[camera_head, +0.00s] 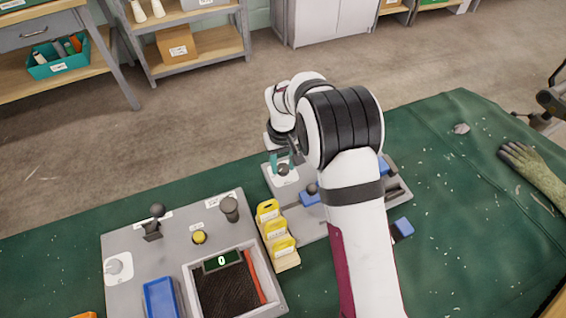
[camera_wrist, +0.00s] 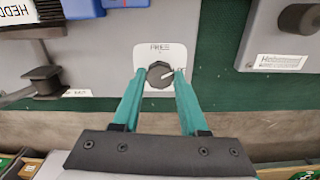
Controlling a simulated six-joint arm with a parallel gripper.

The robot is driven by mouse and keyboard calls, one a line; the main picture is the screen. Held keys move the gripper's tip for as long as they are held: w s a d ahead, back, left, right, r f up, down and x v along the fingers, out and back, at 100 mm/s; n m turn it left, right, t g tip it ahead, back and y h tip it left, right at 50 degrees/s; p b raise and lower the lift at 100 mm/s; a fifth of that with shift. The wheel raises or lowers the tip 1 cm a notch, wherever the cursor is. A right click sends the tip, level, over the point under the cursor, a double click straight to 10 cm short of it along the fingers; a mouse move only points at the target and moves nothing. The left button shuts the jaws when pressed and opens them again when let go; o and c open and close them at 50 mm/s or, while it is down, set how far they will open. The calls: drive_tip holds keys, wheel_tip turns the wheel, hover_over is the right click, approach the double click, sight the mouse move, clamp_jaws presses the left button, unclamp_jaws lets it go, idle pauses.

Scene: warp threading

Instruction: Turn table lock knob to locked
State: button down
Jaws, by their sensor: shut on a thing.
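The table lock knob (camera_wrist: 160,75) is a dark round knob on a white plate (camera_wrist: 144,52) marked FREE at its upper edge in the wrist view. A pale pointer line on the knob points to the right, toward a second label that my finger partly covers. My gripper (camera_wrist: 159,78) has two teal fingers, one on each side of the knob, shut on it. In the head view, my gripper (camera_head: 283,161) is at the back left of the right-hand grey panel (camera_head: 305,227), and the knob (camera_head: 283,170) shows just below the fingers.
A black lever (camera_wrist: 42,80) stands left of the knob, and another dark knob (camera_wrist: 300,17) is on a separate panel to the right.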

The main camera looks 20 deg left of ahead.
sight(283, 168)
drive_tip(key=m, duration=0.5)
drive_tip(key=shift+m, duration=0.3)
idle(0.4)
drive_tip(key=shift+c, duration=2.2)
unclamp_jaws()
wheel_tip(283, 168, up, 16)
